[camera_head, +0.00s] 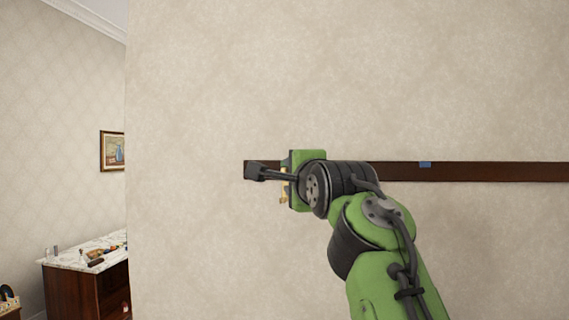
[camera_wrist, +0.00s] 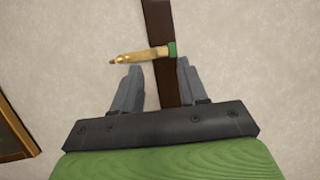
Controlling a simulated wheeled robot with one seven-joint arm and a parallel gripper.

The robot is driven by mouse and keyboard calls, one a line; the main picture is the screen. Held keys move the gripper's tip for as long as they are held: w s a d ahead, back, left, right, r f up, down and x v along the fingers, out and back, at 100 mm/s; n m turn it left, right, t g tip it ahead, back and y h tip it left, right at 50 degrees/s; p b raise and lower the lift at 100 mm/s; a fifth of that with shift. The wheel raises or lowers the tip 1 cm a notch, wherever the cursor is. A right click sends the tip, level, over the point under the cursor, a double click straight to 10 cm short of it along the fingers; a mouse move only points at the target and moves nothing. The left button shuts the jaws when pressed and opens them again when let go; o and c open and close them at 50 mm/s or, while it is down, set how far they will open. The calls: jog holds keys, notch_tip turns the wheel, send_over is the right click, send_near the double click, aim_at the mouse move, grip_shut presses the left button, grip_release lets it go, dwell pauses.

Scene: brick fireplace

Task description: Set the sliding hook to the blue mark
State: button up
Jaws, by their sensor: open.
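The sliding hook (camera_wrist: 140,57) is a brass peg with a green base, mounted on a dark brown rail (camera_wrist: 160,22). In the head view, a bit of the brass hook (camera_head: 284,197) shows beside my wrist near the rail's left end; the rest is hidden. The blue mark (camera_head: 425,164) is a small patch on the rail, well to the right of the hook and my wrist. My gripper (camera_wrist: 159,64) is open, its two grey fingers pointing at the wall. The hook lies just past the fingertips in the wrist view; I cannot tell whether they touch.
The rail (camera_head: 495,171) runs right along a plain beige wall, clear from my arm past the blue mark. A marble-topped cabinet (camera_head: 92,252) with small tools stands at the lower left. A framed picture (camera_head: 112,151) hangs on the far-left wall.

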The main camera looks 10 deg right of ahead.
aim_at(285, 172)
jog(key=w, duration=0.1)
jog(key=w+p, duration=0.1)
jog(key=w, duration=0.1)
jog(key=w+p, duration=0.1)
jog(key=w, duration=0.1)
jog(key=shift+r, duration=0.4)
jog(key=shift+w+f+p, duration=0.25)
jog(key=shift+w+p, duration=0.1)
jog(key=shift+w, duration=0.25)
jog(key=shift+s, duration=0.15)
grip_shut()
